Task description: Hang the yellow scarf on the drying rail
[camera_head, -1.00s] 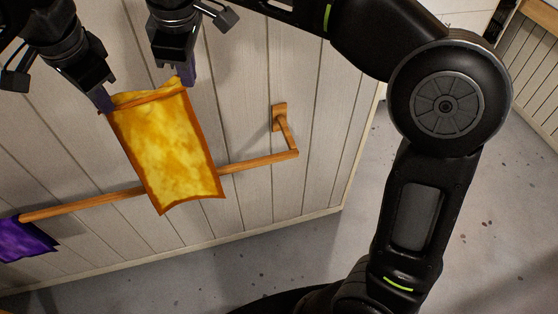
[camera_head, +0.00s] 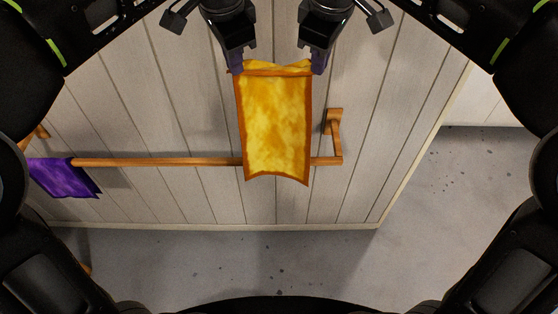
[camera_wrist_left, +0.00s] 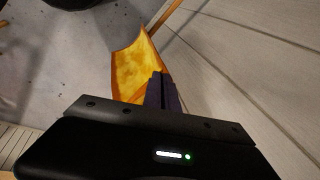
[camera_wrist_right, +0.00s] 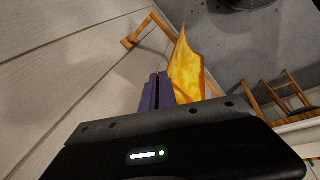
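The yellow scarf (camera_head: 276,125) has an orange border and is spread between my two grippers in the head view. It covers part of the wooden drying rail (camera_head: 160,162) near the rail's right end. My left gripper (camera_head: 238,68) is shut on the scarf's top left corner. My right gripper (camera_head: 317,68) is shut on its top right corner. The scarf also shows in the left wrist view (camera_wrist_left: 130,72) and the right wrist view (camera_wrist_right: 187,70), beside closed purple fingers. Whether the cloth touches the rail cannot be told.
A purple scarf (camera_head: 64,177) hangs at the rail's left end. A wooden bracket (camera_head: 334,123) joins the rail's right end to the white plank wall (camera_head: 390,100). The rail between the scarves is bare. Grey floor (camera_head: 200,260) lies below.

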